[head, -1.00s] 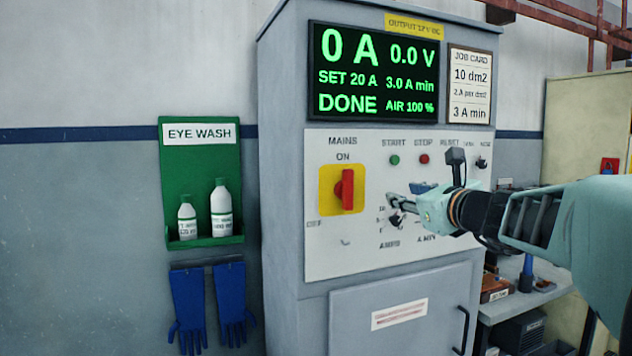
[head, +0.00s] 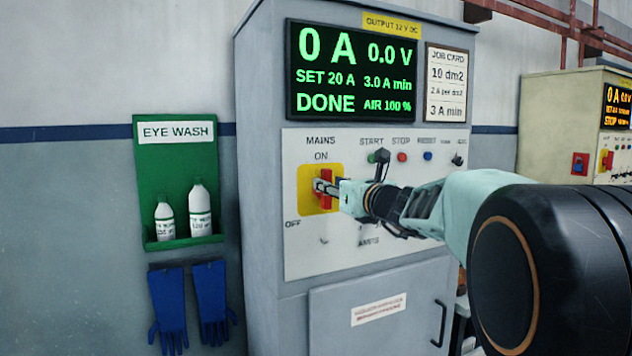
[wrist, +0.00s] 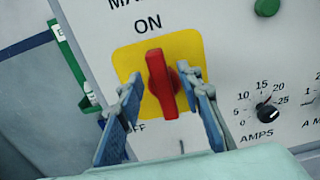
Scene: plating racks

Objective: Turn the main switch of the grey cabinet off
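The grey cabinet (head: 262,90) stands in the middle of the head view. Its main switch is a red handle (wrist: 161,84) on a yellow plate (wrist: 186,47), under the labels MAINS and ON, with OFF at the lower left. The handle stands near upright, toward ON. My gripper (wrist: 165,110) is open, with one blue-padded finger on each side of the handle. In the wrist view gaps show between the fingers and the handle; how deep the fingers reach is hard to tell. In the head view my gripper (head: 322,186) partly hides the red handle (head: 327,202).
The cabinet display (head: 352,72) reads 0 A, 0.0 V and DONE. The AMPS knob (wrist: 267,113) sits right of the switch. A green eye wash holder (head: 147,190) and blue gloves (head: 168,295) hang on the wall at left. A second cabinet (head: 545,125) stands at right.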

